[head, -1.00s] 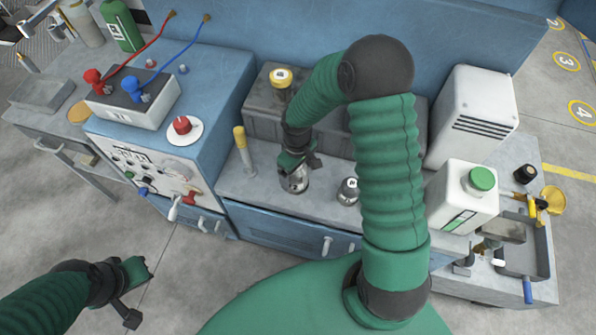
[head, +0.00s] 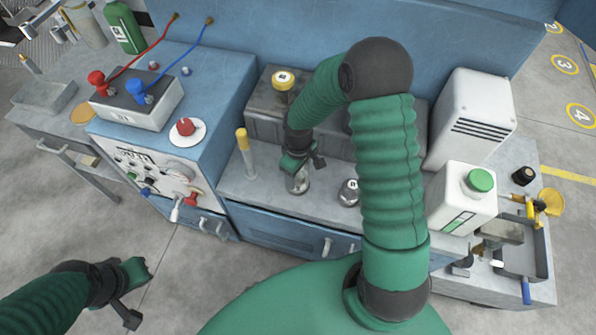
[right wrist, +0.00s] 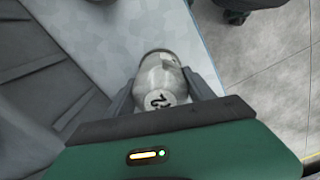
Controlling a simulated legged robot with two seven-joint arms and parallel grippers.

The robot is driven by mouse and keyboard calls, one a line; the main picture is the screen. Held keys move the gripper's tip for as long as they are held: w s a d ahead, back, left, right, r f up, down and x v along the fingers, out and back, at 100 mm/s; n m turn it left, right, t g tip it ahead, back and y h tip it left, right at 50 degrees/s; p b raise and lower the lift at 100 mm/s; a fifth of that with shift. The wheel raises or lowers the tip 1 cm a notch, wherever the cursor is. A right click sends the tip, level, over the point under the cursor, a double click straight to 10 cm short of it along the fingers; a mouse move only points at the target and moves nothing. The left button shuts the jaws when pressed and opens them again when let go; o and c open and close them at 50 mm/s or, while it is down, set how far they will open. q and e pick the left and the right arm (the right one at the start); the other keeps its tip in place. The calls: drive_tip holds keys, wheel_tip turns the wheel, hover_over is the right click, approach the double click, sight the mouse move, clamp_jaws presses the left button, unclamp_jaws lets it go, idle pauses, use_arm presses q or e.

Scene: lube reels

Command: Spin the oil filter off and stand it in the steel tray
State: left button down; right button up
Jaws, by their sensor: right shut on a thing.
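A silvery, can-shaped oil filter (head: 298,184) is upright on the grey bench top, below my right gripper (head: 297,171). In the right wrist view the filter (right wrist: 162,80) sits between the two dark fingers of that gripper (right wrist: 165,92), with a black mark on its near end. My right gripper is shut on it. I cannot tell whether its base is on a mount or clear of the bench. A second small silvery can (head: 349,192) stands to its right. A grey metal tray (head: 541,252) is at the far right. My left gripper (head: 140,285) hangs over the floor; its jaws are unclear.
A yellow-topped grey cylinder (head: 245,152) stands left of the filter. A dark box (head: 262,122) is behind. A white jug with green cap (head: 462,200) and a white vented box (head: 472,118) stand right. Another grey tray (head: 45,96) is far left.

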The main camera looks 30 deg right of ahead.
drive_tip(key=n, duration=0.1)
drive_tip(key=n+p, duration=0.1)
drive_tip(key=shift+s+r+n+p, duration=0.1)
drive_tip(key=shift+r+n+p, duration=0.1)
drive_tip(key=shift+n+p, duration=0.1)
drive_tip(key=shift+f+n, duration=0.1)
drive_tip(key=shift+n, duration=0.4)
drive_tip(key=shift+f, duration=0.2)
